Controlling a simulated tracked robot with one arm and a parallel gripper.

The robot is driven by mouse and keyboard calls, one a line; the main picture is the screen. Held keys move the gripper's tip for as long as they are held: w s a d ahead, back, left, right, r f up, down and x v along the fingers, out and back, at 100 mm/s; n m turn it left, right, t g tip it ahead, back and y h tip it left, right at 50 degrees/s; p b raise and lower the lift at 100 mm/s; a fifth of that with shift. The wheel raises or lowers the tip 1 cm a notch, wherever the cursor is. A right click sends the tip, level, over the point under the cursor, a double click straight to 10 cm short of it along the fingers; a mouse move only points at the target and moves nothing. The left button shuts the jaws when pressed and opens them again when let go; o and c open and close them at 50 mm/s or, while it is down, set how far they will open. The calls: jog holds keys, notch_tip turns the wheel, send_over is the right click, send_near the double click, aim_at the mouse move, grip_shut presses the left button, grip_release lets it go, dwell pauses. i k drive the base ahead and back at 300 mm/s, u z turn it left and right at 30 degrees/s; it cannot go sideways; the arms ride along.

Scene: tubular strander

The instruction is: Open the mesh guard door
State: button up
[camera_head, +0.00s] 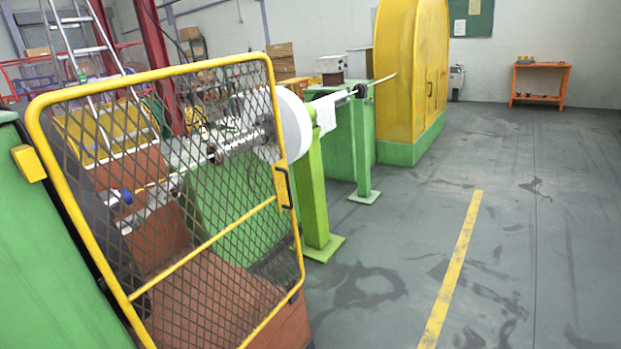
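The mesh guard door (205,246) stands at the left of the view, a yellow tubular frame filled with dark diamond mesh. A yellow bar crosses it at a slant. A dark pull handle (287,187) on a yellow plate sits on its right edge. A yellow block (28,163) sits by its upper left corner, next to a green machine body (52,265). The door stands in front of the strander's parts, which show through the mesh. I cannot tell for sure whether it is shut or ajar. My gripper is not in view.
A green post (311,195) and a thinner one (361,150) stand right of the door. A yellow cabinet (408,72) on a green base stands behind. Grey floor with a yellow line (455,265) is open at the right. An orange table (540,83) stands at the far wall.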

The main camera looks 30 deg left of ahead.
aim_at(285, 198)
jog(key=u, duration=0.45)
jog(key=i, duration=1.25)
jog(key=u, duration=0.75)
jog(key=i, duration=0.35)
jog(key=u, duration=0.35)
